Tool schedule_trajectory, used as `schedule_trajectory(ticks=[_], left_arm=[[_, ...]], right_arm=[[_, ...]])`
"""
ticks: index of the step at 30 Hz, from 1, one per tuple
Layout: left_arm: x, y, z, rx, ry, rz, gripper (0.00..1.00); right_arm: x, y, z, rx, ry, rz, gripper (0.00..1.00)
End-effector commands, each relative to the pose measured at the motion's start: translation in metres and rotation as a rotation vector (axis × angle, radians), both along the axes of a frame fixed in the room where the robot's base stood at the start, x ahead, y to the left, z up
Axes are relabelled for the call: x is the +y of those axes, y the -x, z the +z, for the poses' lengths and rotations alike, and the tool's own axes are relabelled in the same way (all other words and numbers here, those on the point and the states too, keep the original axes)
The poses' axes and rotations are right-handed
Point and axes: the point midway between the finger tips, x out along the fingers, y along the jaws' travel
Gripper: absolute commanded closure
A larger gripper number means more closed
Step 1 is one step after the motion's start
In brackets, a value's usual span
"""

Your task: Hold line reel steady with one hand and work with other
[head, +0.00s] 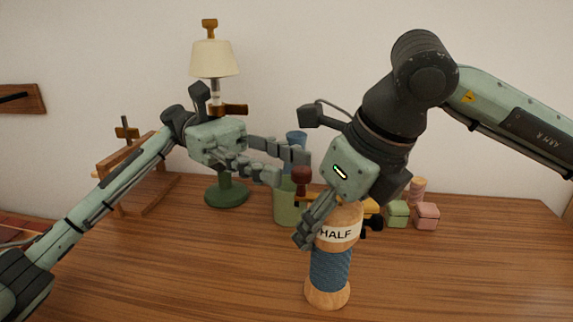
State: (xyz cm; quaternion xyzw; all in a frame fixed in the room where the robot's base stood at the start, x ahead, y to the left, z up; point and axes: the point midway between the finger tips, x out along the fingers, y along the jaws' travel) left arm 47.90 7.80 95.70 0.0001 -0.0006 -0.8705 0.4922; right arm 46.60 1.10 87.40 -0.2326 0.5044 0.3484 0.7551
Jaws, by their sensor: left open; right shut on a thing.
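The line reel (330,270) stands upright on the wooden table, a pale wooden spool wound with blue line and a white band reading "HALF". A dark red knob (302,179) on a brass-coloured arm juts out left near the reel's top. My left gripper (291,167) is open, its fingers pointing right, close to the knob. I cannot tell whether they touch it.
A green cup (286,208) with a blue item (297,138) stands behind the knob. A lamp (214,60) with a green base is back left, beside a wooden frame (150,195). Green (397,214) and pink (427,216) blocks lie at right. The front table is clear.

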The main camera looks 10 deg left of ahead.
Motion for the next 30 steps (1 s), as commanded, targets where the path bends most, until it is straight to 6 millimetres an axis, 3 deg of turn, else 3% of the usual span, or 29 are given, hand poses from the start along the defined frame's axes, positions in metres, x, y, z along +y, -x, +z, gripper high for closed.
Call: schedule_trajectory(ticks=[6, 14, 24, 30], left_arm=[[-0.0125, 0.0077, -0.0004, 0.001, -0.001, 0.0, 0.59], [-0.0132, 0.0079, -0.0003, 0.001, -0.001, 0.001, 0.59], [-0.0129, 0.0078, -0.0002, 0.001, -0.001, 0.0, 1.0], [-0.0128, 0.0083, -0.0004, 0.001, -0.001, 0.007, 1.0]], right_arm=[[0.0, 0.0003, -0.0001, 0.001, 0.001, 0.0, 0.83], [0.0, 0.0003, -0.0001, 0.001, 0.001, 0.0, 0.83], [-0.0001, 0.0003, -0.0001, 0.001, 0.001, 0.0, 0.83], [-0.0001, 0.0003, -0.0001, 0.001, 0.001, 0.0, 0.83]])
